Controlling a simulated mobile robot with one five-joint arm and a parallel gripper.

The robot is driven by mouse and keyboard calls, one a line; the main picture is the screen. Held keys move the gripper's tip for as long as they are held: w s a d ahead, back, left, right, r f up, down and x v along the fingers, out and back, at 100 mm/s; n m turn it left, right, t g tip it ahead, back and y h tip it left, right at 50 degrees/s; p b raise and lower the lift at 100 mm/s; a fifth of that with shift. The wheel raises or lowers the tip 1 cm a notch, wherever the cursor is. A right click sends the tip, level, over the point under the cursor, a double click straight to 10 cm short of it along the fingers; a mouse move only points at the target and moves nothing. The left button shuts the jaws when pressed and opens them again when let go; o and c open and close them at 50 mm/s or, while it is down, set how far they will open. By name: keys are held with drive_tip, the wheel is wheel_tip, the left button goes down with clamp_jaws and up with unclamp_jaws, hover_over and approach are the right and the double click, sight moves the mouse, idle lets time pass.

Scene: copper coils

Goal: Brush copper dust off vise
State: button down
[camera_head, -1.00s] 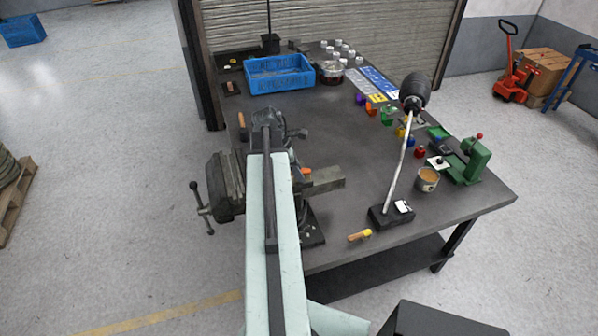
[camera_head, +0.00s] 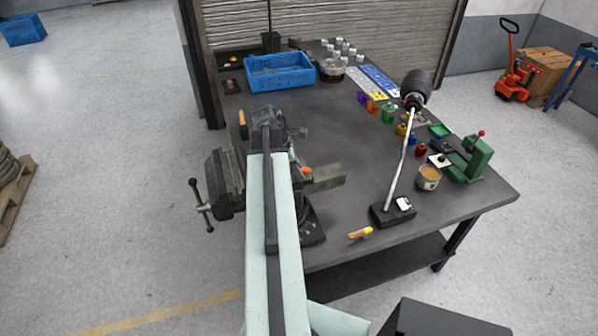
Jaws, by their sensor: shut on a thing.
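The dark grey vise (camera_head: 228,184) is mounted on the left edge of the workbench, its handle hanging out over the floor. Its rear block (camera_head: 326,177) shows to the right of my arm, and its base below that. My pale green arm crosses over the vise and hides its middle. My gripper (camera_head: 290,150) is over the vise, mostly hidden behind the arm. It is shut on what looks like a brush, of which only a small orange part (camera_head: 306,171) shows beside the vise. Copper dust cannot be made out.
A lamp (camera_head: 404,150) stands on the right, near a tan-filled can (camera_head: 428,177) and a green machine (camera_head: 475,160). A blue crate (camera_head: 280,83) sits at the back. The bench centre is mostly clear.

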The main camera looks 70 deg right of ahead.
drive_tip(key=shift+w+d, duration=1.15)
drive_tip(key=shift+d, duration=0.25)
drive_tip(key=shift+w+d, duration=1.15)
drive_tip(key=shift+d, duration=0.2)
drive_tip(key=shift+w+a, duration=0.55)
drive_tip(key=shift+s+a, duration=1.2)
drive_tip(key=shift+a, duration=0.3)
drive_tip(key=shift+s+a, duration=1.2)
drive_tip(key=shift+a, duration=0.25)
drive_tip(key=shift+w+a, duration=0.4)
drive_tip(key=shift+w, duration=0.25)
drive_tip(key=shift+w+d, duration=1.2)
drive_tip(key=shift+d, duration=0.3)
drive_tip(key=shift+w+d, duration=1.2)
drive_tip(key=shift+d, duration=0.3)
drive_tip(key=shift+w+a+f, duration=0.1)
drive_tip(key=shift+w+a, duration=0.35)
drive_tip(key=shift+a, duration=0.1)
drive_tip(key=shift+s+a, duration=1.2)
drive_tip(key=shift+a, duration=0.3)
drive_tip(key=shift+s+a, duration=1.2)
drive_tip(key=shift+a, duration=0.3)
